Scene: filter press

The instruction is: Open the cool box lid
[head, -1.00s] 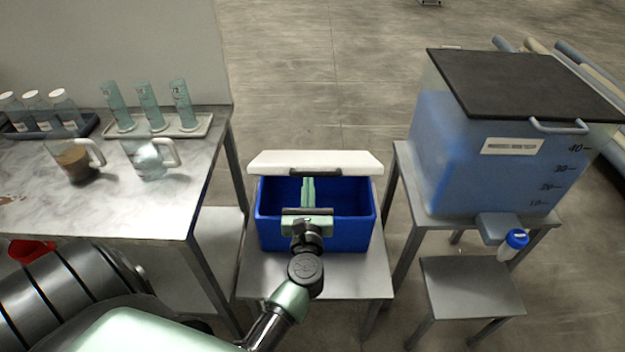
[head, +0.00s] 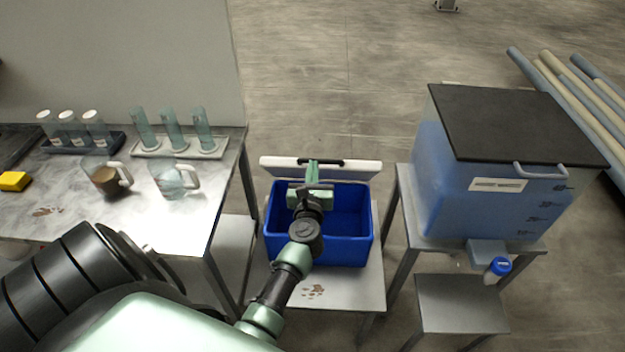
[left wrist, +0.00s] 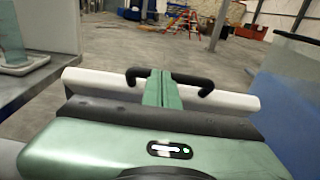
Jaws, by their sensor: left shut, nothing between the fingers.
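The blue cool box (head: 344,222) stands on a low metal stand in the middle of the head view. Its white lid (head: 352,169) is raised at the back, and the blue inside of the box shows. The lid's black handle (head: 321,161) is on its top edge; it also shows in the left wrist view (left wrist: 204,80). My left gripper (head: 313,168) is shut and empty, its fingers reaching over the box up to the lid by the handle. In the left wrist view the shut green fingers (left wrist: 162,88) overlap the lid and the handle's middle. My right gripper is out of view.
A metal bench (head: 110,215) on the left bears bottles, cylinders and two jugs. A big tank of blue liquid (head: 480,190) with a black lid stands on the right, above a small low stool (head: 462,305). Floor beyond the box is clear.

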